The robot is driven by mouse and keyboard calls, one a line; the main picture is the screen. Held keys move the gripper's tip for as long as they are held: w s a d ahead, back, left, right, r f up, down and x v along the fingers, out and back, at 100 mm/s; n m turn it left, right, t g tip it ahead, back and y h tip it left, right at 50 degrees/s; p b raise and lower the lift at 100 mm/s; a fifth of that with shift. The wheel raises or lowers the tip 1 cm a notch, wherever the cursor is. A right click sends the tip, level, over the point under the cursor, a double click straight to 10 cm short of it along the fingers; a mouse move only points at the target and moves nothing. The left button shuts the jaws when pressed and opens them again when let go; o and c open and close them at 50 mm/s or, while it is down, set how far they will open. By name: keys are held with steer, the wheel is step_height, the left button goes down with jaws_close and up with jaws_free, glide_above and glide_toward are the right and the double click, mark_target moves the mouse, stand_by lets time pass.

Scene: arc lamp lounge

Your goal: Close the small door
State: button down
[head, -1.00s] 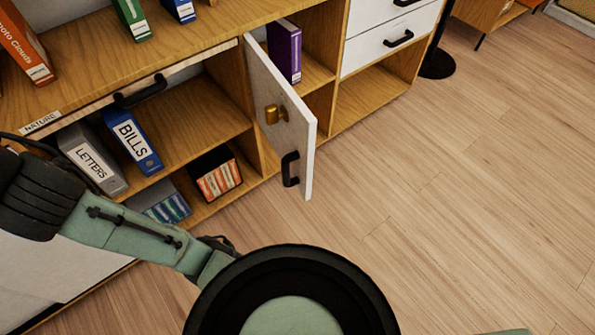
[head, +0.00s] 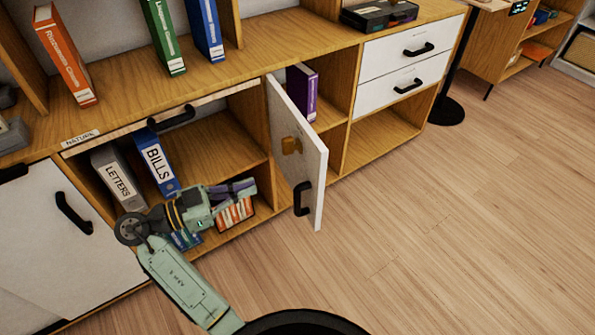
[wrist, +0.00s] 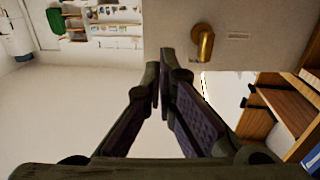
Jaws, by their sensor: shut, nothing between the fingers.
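The small door (head: 308,160) is white and stands swung open, sticking out from the wooden cabinet.
The cabinet holds a BILLS binder (head: 155,163), a LETTERS binder (head: 118,178) and a purple book (head: 302,90). Another white door (head: 80,240) is at the left. White drawers (head: 410,65) stand at the right. The wooden floor right of the door is clear.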

steer(key=p, duration=0.4)
glide_toward(315, 169)
steer(key=shift+g, duration=0.3)
steer(key=x, duration=0.5)
steer(key=shift+w+d+r, duration=0.15)
steer(key=shift+r, duration=0.15)
steer(key=shift+x, duration=0.8)
steer(key=shift+f, duration=0.15)
steer(key=shift+w, duration=0.1)
